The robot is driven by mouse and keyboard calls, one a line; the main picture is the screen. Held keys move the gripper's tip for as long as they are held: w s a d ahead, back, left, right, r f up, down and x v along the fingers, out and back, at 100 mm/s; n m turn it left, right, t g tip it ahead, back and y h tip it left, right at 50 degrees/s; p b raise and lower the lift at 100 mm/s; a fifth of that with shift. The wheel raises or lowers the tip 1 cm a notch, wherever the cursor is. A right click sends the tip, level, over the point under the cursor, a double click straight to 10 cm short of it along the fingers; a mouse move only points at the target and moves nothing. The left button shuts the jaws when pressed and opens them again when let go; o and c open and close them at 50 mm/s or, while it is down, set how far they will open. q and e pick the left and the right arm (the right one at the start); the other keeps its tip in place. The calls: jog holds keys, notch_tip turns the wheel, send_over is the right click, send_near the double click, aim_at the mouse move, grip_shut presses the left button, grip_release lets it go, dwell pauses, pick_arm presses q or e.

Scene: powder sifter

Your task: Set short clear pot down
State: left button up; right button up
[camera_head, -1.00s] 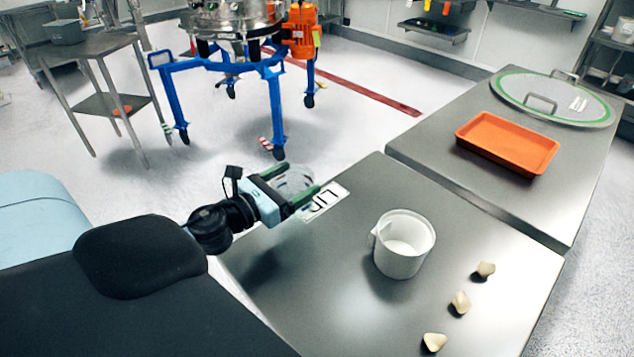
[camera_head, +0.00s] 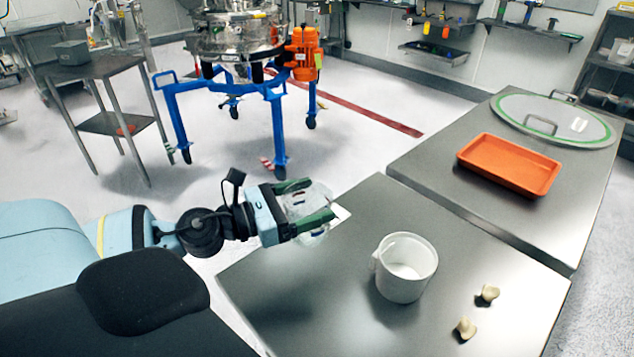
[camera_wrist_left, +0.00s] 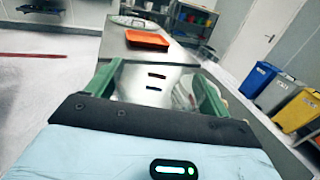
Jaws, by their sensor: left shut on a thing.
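My left gripper (camera_head: 305,208) is shut on a short clear pot (camera_head: 308,204), with one green finger on each side of it. The pot is see-through, so its outline is faint. It appears held above the left part of the steel table (camera_head: 345,268), near its far left edge. In the left wrist view the clear pot (camera_wrist_left: 145,82) sits between the green fingers. My right gripper does not show.
A white jug (camera_head: 404,268) stands right of the pot on the same table. Small pale lumps (camera_head: 488,293) lie near the right edge. An orange tray (camera_head: 510,163) and a round lid (camera_head: 553,119) lie on the adjoining table. The tabletop left of the jug is clear.

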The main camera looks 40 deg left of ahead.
pick_arm(q)
jog(key=s+d+r+m+g+h, duration=0.1)
jog(key=s+d+m+g+h, duration=0.1)
jog(key=d, duration=0.3)
jog(key=s+d+r+m+g+h, duration=0.2)
jog(key=s+d+m+g+h, duration=0.1)
jog(key=d+h, duration=0.2)
jog(key=shift+d+r+m+g, duration=0.2)
jog(key=shift+d+m+g, duration=0.2)
jog(key=shift+d, duration=0.25)
jog(key=shift+d, duration=0.1)
